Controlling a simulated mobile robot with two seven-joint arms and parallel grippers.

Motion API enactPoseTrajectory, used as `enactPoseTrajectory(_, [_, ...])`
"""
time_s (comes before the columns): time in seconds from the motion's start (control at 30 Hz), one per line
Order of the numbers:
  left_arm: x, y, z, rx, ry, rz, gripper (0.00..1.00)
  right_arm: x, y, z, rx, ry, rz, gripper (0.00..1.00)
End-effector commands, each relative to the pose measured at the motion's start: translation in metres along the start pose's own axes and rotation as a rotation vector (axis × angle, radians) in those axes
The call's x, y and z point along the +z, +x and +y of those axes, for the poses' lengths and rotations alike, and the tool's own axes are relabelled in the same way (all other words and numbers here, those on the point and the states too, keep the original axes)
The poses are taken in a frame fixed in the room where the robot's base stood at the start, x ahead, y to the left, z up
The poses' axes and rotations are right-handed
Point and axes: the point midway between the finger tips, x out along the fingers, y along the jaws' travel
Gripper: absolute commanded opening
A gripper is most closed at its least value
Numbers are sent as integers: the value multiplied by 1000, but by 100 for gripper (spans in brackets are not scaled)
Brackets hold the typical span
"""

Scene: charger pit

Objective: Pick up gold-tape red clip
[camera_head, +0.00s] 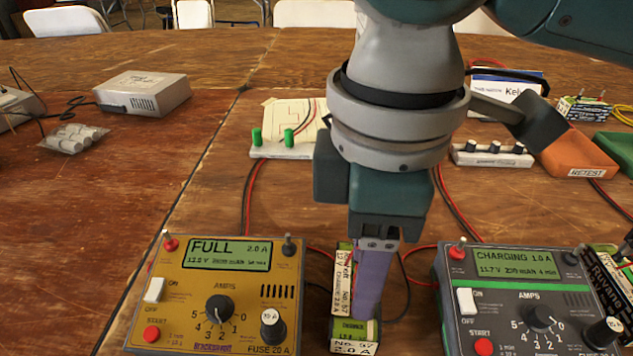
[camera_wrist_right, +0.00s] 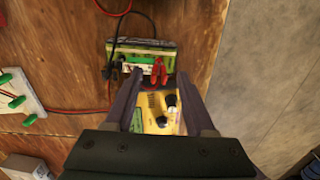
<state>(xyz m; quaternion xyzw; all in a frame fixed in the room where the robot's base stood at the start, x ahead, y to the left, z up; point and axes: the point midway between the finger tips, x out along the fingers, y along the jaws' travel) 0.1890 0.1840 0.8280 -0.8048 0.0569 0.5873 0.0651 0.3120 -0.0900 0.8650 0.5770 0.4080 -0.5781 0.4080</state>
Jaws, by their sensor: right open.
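My right gripper (camera_head: 368,300) comes down from the top of the head view over a battery labelled No. 57 (camera_head: 354,337). Its purple finger hides part of the battery and the clips there. In the right wrist view my gripper (camera_wrist_right: 160,88) is open, with its two fingers apart. Red clips (camera_wrist_right: 160,71) sit at the battery's (camera_wrist_right: 170,47) terminal side, just beyond and between the fingertips. No gold tape can be made out on them. A black clip (camera_wrist_right: 108,70) is at the battery's left. My left gripper is in neither view.
A gold charger (camera_head: 215,300) reading FULL stands left of the battery. A dark charger (camera_head: 525,300) reading CHARGING stands right. Red and black cables run around the battery. A board with green posts (camera_head: 285,148) lies behind.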

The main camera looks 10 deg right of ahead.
Motion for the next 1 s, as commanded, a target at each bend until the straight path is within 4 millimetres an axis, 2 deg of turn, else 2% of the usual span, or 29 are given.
enactPoseTrajectory(0.03, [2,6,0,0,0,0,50,0,12,0,-1,0,-1,55])
enactPoseTrajectory(0.13, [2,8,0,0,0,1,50,0,22,0,1,0,0,55])
enactPoseTrajectory(0.43, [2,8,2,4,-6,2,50,0,26,0,2,-1,1,54])
enactPoseTrajectory(0.9, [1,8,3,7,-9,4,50,0,26,0,2,-1,1,1])
enactPoseTrajectory(1.0, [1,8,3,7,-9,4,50,0,26,0,2,-1,1,0])
